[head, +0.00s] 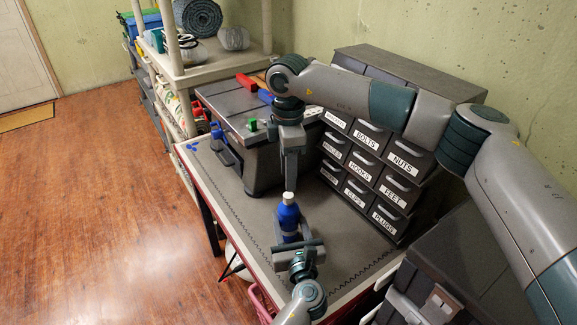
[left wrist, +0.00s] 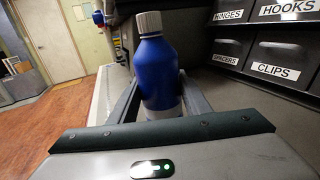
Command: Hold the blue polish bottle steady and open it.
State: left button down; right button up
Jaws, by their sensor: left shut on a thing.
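The blue polish bottle (head: 288,218) stands upright on the grey workbench (head: 345,255), its pale cap (head: 288,197) on top. My left gripper (head: 291,236) is shut on the bottle's body from the near side. In the left wrist view the blue bottle (left wrist: 157,75) sits between the two fingers, and the ribbed grey cap (left wrist: 149,22) is in place. My right gripper (head: 290,188) points straight down from above, its tips at or just over the cap. Whether it touches the cap, and how far its fingers are apart, cannot be made out.
A drawer cabinet (head: 362,150) with labelled drawers stands right of the bottle. A dark machine-like block (head: 235,105) stands behind left, with a green piece (head: 252,124) on top. Shelving (head: 185,75) is further back. The bench's left edge is near the bottle.

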aim_at(288, 194)
jog(key=shift+f, duration=3.05)
grip_shut()
